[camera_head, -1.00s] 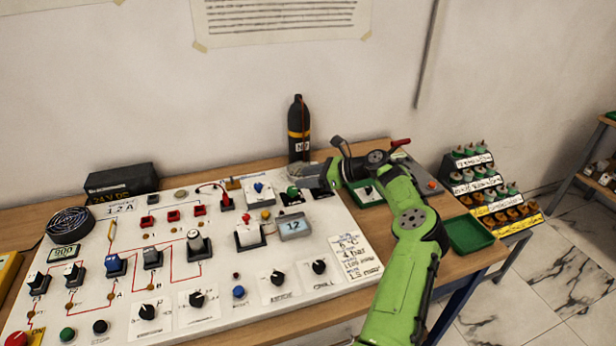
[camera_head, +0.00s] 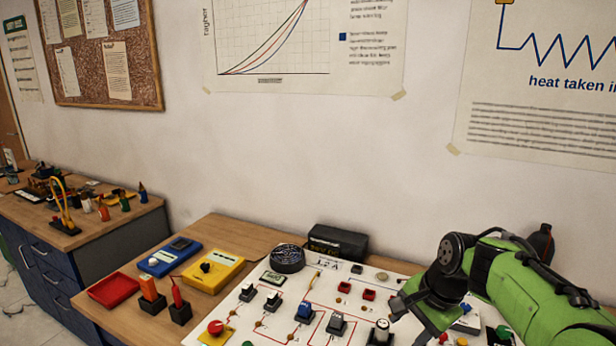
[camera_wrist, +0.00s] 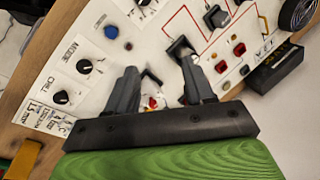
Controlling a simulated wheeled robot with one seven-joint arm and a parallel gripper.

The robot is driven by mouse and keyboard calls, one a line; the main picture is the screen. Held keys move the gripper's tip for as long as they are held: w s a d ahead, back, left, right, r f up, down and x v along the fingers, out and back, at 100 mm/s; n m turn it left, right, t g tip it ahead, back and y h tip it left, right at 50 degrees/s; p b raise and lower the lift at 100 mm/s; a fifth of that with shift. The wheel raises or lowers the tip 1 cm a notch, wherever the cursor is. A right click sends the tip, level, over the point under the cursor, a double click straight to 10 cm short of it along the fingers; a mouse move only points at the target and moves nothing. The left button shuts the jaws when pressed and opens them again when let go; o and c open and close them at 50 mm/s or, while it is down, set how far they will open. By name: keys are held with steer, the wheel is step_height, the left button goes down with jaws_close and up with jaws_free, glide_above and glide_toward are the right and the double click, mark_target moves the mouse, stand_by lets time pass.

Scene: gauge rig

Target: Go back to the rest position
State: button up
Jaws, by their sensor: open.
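My gripper (camera_wrist: 156,62) is open in the wrist view, with its two dark fingers apart over the white panel (camera_wrist: 122,62). A small white and red part shows between and beyond the fingers, partly hidden, and I see nothing held. In the head view my green arm is bent over the right part of the panel (camera_head: 262,334), and the fingers themselves are hard to make out there. The rest position itself is not marked in any view.
The panel carries several switches and knobs. A black power box (camera_head: 338,241) and a round fan (camera_head: 288,258) stand at its back. Left of it lie a yellow meter (camera_head: 213,270), a blue meter (camera_head: 170,258) and a red tray (camera_head: 113,291). A black bottle (camera_head: 541,238) is partly behind my arm.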

steer(key=s+a+r+n+t+h, duration=0.1)
steer(key=s+n, duration=0.4)
steer(key=s, duration=0.7)
steer(key=s+a+r+n+t+h, duration=0.1)
steer(key=s+a+n, duration=0.2)
steer(key=s, duration=0.9)
steer(key=n, duration=0.3)
steer(key=shift+s+a+r+t, duration=0.15)
steer(key=shift+a+t, duration=0.25)
